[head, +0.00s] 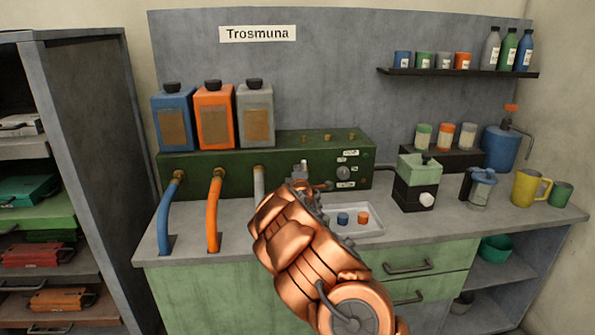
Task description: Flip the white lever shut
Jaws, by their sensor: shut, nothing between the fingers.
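My gripper (299,175) is at the end of my copper arm, in front of the green machine (220,176) on the counter. Its fingers are small in view, shut and empty. A small pale upright piece (304,165) shows right at the fingertips, against the machine's front. It may be the white lever, but I cannot tell whether the fingers touch it or how it is turned. A pale tube (259,183) comes out of the machine left of my gripper, and my arm hides its lower part.
An orange hose (213,212) and a blue hose (165,218) curve down left of my arm. A tray (372,229) with small cups lies right of it. A green and black grinder (416,182) stands farther right. Three canisters stand on the machine.

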